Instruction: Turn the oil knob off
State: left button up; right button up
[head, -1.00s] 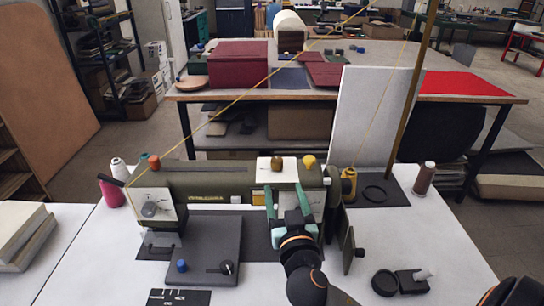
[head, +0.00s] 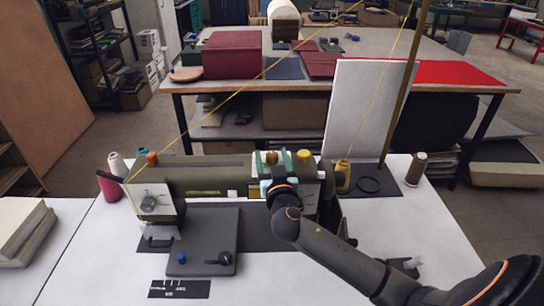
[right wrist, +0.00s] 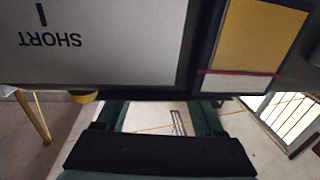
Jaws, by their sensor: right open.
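The green sewing machine (head: 206,177) stands on the white table. A brown knob (head: 272,158) and a yellow knob (head: 303,154) sit on top at its right end; no label shows which is the oil knob. My right gripper (head: 272,165) is open at the machine's top right, its teal fingers on either side of the brown knob in the picture. I cannot tell whether they touch it. In the right wrist view the open fingers (right wrist: 155,116) show below a grey panel (right wrist: 110,35) with an upside-down "SHORT" marking. My left gripper is not in view.
A grey dial (head: 149,203) is on the machine's left head. A grey plate (head: 205,226) with a blue knob (head: 181,257) and a black knob (head: 225,258) lies in front. Thread spools flank the machine. A white board (head: 370,110) stands behind right.

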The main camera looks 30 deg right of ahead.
grip_shut()
dwell(0.4)
jog(key=shift+f+m+h+b, duration=0.15)
jog(key=shift+m+h+b, duration=0.15)
jog(key=shift+b, duration=0.35)
jog(key=m+g+h+b, duration=0.1)
jog(key=h+b, duration=0.1)
jog(key=shift+m+g+b, duration=0.3)
jog(key=shift+g+b, duration=0.1)
jog(key=shift+m+g+h+b, duration=0.4)
jog(key=shift+h+b, duration=0.05)
jog(key=shift+h, duration=0.25)
